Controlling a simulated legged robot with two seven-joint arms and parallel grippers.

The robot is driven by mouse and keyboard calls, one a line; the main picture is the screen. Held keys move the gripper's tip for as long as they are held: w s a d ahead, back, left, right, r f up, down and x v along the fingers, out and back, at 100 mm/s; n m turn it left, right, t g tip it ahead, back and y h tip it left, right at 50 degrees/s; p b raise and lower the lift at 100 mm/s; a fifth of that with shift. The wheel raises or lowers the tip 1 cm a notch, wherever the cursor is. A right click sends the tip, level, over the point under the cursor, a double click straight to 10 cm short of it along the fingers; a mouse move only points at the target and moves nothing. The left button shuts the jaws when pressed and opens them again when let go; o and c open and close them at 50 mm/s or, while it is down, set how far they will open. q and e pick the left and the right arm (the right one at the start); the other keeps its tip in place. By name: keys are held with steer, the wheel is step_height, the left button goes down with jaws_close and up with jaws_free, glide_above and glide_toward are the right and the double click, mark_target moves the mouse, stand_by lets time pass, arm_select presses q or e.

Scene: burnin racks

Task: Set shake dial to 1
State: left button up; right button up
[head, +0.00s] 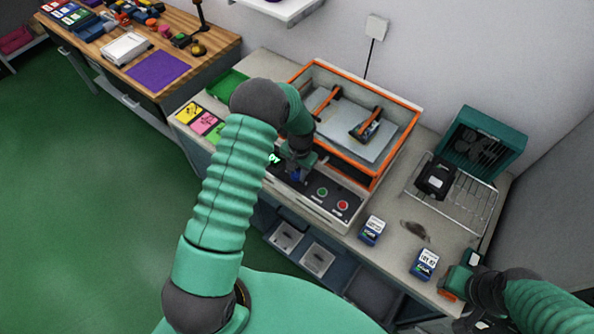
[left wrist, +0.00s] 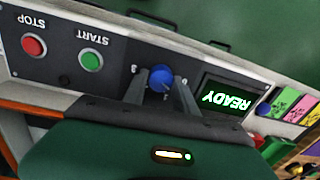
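A blue dial (left wrist: 161,77) sits on the dark control panel in the left wrist view, with small pale marks around it too blurred to read fully. My left gripper (left wrist: 162,84) has one finger on each side of this dial. Whether the fingers touch it or stand slightly apart, I cannot tell. In the head view my left gripper (head: 296,172) is at the panel, and my arm partly hides it. A second blue knob (left wrist: 263,109) lies beyond the green READY display (left wrist: 228,98). My right gripper (head: 461,277) is low at the right, away from the panel; its fingers are unclear.
The panel carries a green START button (head: 322,191) and a red STOP button (head: 342,205). Behind it stands an orange-rimmed shaker box (head: 399,148). Two blue-and-white boxes (head: 372,230) (head: 425,264), a wire rack (head: 470,209) and a teal fan unit (head: 484,143) stand to the right.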

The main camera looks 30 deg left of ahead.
arm_select(q)
jaws_close()
steer(key=shift+m, duration=0.3)
steer(key=shift+m+b, duration=0.3)
steer(key=shift+m, duration=2.4)
steer(key=shift+a+r, duration=0.1)
steer(key=shift+o, duration=2.4)
jaws_free()
steer(key=o, duration=0.3)
